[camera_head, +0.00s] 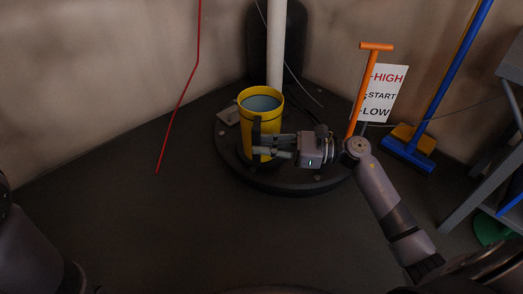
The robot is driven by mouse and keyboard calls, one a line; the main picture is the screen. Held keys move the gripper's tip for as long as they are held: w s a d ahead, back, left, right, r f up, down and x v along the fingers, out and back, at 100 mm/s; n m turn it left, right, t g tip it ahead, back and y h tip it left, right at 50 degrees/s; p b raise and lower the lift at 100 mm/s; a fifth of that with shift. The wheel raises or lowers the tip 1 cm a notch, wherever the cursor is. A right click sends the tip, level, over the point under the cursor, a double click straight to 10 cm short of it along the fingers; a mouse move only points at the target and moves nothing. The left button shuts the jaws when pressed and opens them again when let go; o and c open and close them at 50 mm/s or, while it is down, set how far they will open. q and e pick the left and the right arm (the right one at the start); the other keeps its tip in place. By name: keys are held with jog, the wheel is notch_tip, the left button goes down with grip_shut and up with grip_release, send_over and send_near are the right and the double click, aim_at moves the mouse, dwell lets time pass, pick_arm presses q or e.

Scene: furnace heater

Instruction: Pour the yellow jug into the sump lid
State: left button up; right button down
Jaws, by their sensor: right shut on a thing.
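The yellow jug (270,117) is upright in the middle of the camera_head view, with greyish-blue liquid showing inside its open top. My right gripper (262,145) is shut on the jug from the right, low on its side. The round dark sump lid (320,184) lies on the floor under and around the jug in the picture. I cannot tell whether the jug touches the lid or is held just above it. My left gripper is not in view.
A white pipe (276,45) rises behind the jug. An orange T-handle (363,90) and a HIGH/START/LOW sign (384,94) stand behind my right arm. A blue and yellow broom (410,145) leans on the right wall beside a grey table (480,185). The floor at front left is clear.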

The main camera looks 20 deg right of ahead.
jog(key=shift+r, duration=0.3)
jog(key=shift+d, duration=0.1)
jog(key=shift+s+a+r+m+p, duration=0.15)
jog(key=shift+s+r+m+p, duration=0.1)
jog(key=shift+m+p, duration=0.7)
jog(key=shift+s+a+r+m+p, duration=0.2)
jog(key=shift+m+p, duration=0.35)
jog(key=shift+p, duration=0.75)
jog(key=shift+r, duration=0.1)
jog(key=shift+s+r+m+p, duration=0.1)
jog(key=shift+r+m+p, duration=0.55)
jog(key=shift+p, duration=0.55)
jog(key=shift+f, duration=0.15)
